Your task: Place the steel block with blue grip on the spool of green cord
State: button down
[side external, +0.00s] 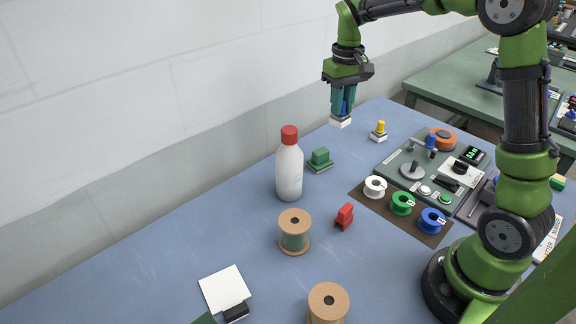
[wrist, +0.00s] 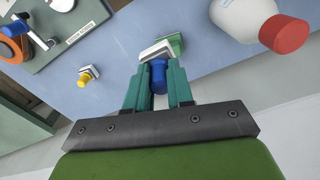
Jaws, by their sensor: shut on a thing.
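My gripper (side external: 343,104) is shut on the blue grip of the steel block (side external: 340,122) and holds it above the blue table near the back edge. In the wrist view, the blue grip (wrist: 158,78) is between the fingers (wrist: 159,82), with the pale block (wrist: 154,50) beyond the fingertips. A wooden spool with green cord (side external: 295,241) stands upright near the middle of the table, to the lower left of my gripper in the side view. Its top flange is bare. The spool is not visible in the wrist view.
A white bottle with red cap (side external: 289,172) stands between my gripper and the spool in the picture. A green block (side external: 320,157), yellow-grip block (side external: 379,131) and red piece (side external: 344,216) are nearby. White, green and blue reels (side external: 403,203) sit before the control panel. Another wooden spool (side external: 328,300) is at front.

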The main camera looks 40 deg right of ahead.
jog(key=s+a+r+n, duration=0.2)
jog(key=s+a+n, duration=0.3)
jog(key=s+a, duration=0.8)
jog(key=s+a+f+n, duration=0.2)
jog(key=s+a+n, duration=0.1)
jog(key=s+a, duration=0.25)
send_near(295, 221)
jog(key=shift+s+d+f+n, duration=0.15)
jog(key=shift+s+n, duration=0.1)
jog(key=shift+n, duration=0.15)
jog(key=shift+w+f, duration=0.15)
jog(key=shift+f, duration=0.75)
jog(key=shift+w+f, duration=0.15)
jog(key=shift+f, duration=0.75)
jog(key=shift+f, duration=0.1)
jog(key=c, duration=1)
grip_release()
